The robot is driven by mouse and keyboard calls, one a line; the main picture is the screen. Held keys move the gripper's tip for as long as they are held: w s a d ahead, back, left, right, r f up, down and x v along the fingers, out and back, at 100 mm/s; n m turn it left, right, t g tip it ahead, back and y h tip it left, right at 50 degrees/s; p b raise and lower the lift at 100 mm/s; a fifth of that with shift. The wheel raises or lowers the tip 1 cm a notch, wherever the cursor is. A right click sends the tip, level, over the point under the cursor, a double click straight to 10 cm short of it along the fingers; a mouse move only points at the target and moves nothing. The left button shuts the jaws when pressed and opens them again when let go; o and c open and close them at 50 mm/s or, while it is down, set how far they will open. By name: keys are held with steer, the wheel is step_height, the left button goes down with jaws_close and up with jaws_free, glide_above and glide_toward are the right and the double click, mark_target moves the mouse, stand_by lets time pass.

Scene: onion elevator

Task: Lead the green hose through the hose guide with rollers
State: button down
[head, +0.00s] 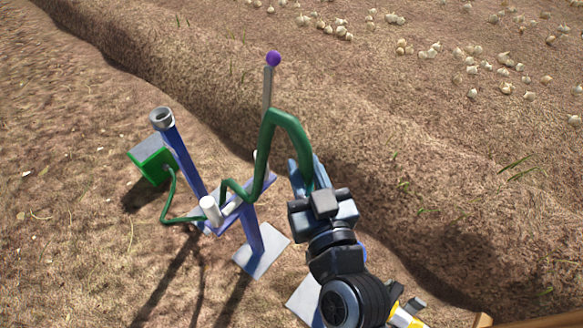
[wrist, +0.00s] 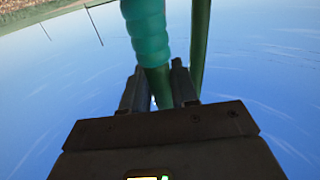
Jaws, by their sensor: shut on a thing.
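My gripper (head: 304,172) is shut on the green hose (head: 290,122), near its end. It stands to the right of the hose guide and above the ground. From my gripper the hose rises into an arch, drops to the guide, bends there, and runs on to a green box at the left. In the wrist view my gripper's fingers (wrist: 157,88) close around the hose, with a thick ribbed length (wrist: 146,32) beyond them. The hose guide (head: 251,228) is a blue-purple stand with white rollers (head: 211,209). I cannot tell whether the hose lies between the rollers.
The green box (head: 151,160) sits beside a blue post (head: 184,152) with a grey metal ring on top. A grey rod with a purple ball (head: 273,59) rises behind the guide. A soil ridge runs behind, with scattered onions (head: 470,70) beyond. The left ground is open.

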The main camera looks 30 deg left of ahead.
steer(key=d+b, duration=0.7)
steer(key=d, duration=0.4)
steer(key=shift+s, duration=0.45)
steer(key=shift+d, duration=0.15)
